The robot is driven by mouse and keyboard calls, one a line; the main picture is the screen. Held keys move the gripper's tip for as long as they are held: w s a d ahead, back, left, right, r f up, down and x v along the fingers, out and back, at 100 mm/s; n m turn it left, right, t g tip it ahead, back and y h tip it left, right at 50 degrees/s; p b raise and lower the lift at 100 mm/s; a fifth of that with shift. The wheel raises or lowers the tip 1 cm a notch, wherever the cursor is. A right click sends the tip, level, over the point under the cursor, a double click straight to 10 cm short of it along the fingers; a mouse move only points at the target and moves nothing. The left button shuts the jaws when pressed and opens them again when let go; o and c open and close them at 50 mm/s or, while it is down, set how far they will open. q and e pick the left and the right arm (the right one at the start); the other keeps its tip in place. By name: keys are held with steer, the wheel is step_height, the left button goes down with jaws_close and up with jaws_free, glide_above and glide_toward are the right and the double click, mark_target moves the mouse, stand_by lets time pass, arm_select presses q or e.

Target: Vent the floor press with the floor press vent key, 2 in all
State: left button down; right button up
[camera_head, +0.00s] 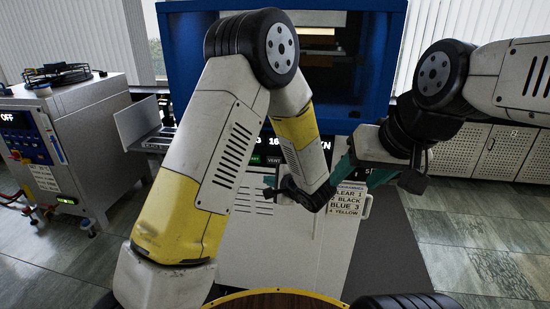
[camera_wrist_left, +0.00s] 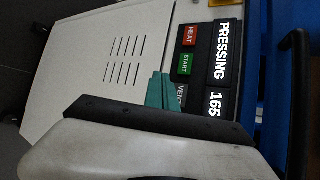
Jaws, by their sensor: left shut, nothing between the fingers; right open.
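The floor press (camera_head: 182,60) stands ahead, with a blue frame around an open chamber and a pale lower body. Its display (camera_wrist_left: 219,70) reads PRESSING and 165 in the left wrist view. Beside it are the red HEAT key (camera_wrist_left: 190,35), the green START key (camera_wrist_left: 184,64) and the dark vent key (camera_wrist_left: 180,95). My left gripper (camera_wrist_left: 158,90) is shut and empty, its teal fingertips right by the vent key and partly over it. I cannot tell whether they touch it. My right gripper (camera_head: 380,172) is open and empty, right of the panel.
A sign (camera_head: 346,198) with colour names and numbers is on the press's front, beside a white handle (camera_head: 367,206). A grey machine (camera_head: 75,140) showing OFF stands at the left. White perforated cabinets (camera_head: 490,150) line the right. Tiled floor (camera_head: 480,240) is clear there.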

arm_select(q)
glide_toward(269, 163)
steer(key=shift+s+f+x, duration=0.15)
steer(key=shift+x, duration=1)
steer(key=shift+s+f+x, duration=0.15)
steer(key=shift+x, duration=1.05)
steer(key=shift+a, duration=0.15)
steer(key=shift+w, duration=0.4)
steer(key=shift+w, duration=0.35)
stand_by(0.8)
steer(key=shift+s, duration=0.8)
steer(key=shift+s+a, duration=0.2)
steer(key=shift+s, duration=1)
steer(key=shift+s+a, duration=0.2)
steer(key=shift+s, duration=1.05)
